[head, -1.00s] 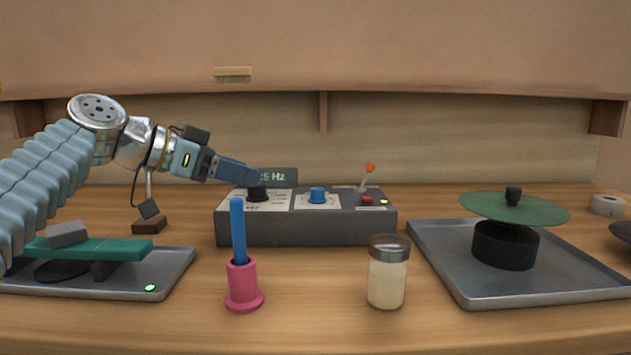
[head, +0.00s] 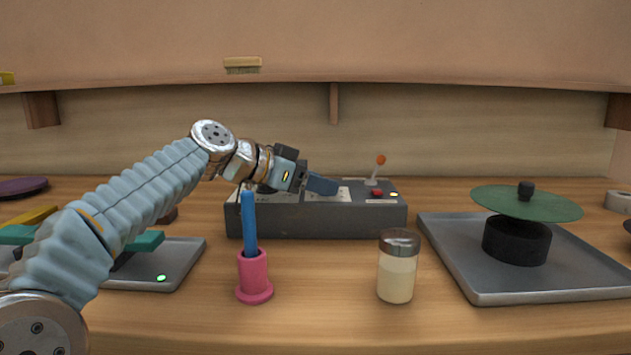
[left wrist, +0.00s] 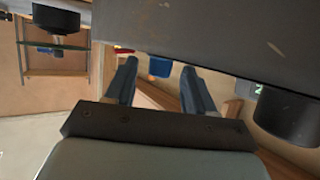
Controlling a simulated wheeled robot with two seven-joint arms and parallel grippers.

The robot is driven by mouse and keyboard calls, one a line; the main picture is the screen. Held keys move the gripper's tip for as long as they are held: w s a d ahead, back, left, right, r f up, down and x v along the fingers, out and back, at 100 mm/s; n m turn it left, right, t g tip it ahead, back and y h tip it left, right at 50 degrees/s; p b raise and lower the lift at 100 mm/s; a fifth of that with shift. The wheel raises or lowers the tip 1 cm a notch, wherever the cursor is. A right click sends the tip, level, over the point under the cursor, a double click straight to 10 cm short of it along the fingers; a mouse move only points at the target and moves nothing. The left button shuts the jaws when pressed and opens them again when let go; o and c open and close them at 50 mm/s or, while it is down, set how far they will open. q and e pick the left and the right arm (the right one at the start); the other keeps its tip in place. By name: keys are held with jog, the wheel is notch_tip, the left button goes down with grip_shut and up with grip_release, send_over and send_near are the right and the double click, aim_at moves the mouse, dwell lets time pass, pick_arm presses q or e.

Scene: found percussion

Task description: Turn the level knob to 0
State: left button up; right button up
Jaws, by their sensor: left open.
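The grey control box (head: 318,222) stands in the middle of the table. In the head view, my left gripper (head: 326,185) is over its top panel and hides the blue knob. The blue knob shows in the left wrist view (left wrist: 160,67), in the gap between the two fingertips of my open left gripper (left wrist: 158,72). Whether the fingers touch it I cannot tell. The black knob (left wrist: 288,115) is off to the right in the wrist view. My forearm hides most of the box's left panel and the display in the head view. My right gripper is not in view.
A lever with an orange tip (head: 380,160) and a red button (head: 378,193) are on the box's right end. In front stand a pink holder (head: 253,277) with a blue stick and a lidded jar (head: 397,275). A tray (head: 445,250) is at the right.

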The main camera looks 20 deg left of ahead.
pick_arm(q)
grip_shut()
jog(key=shift+s+d+f+n+t+y+b, duration=0.1)
jog(key=shift+s+d+n+t+y+b, duration=0.1)
jog(key=shift+n+t+y+b, duration=0.25)
jog(key=shift+d+n+t+y+p, duration=0.1)
jog(key=shift+n+t+y+p, duration=0.4)
jog(key=shift+n+y, duration=0.45)
grip_release()
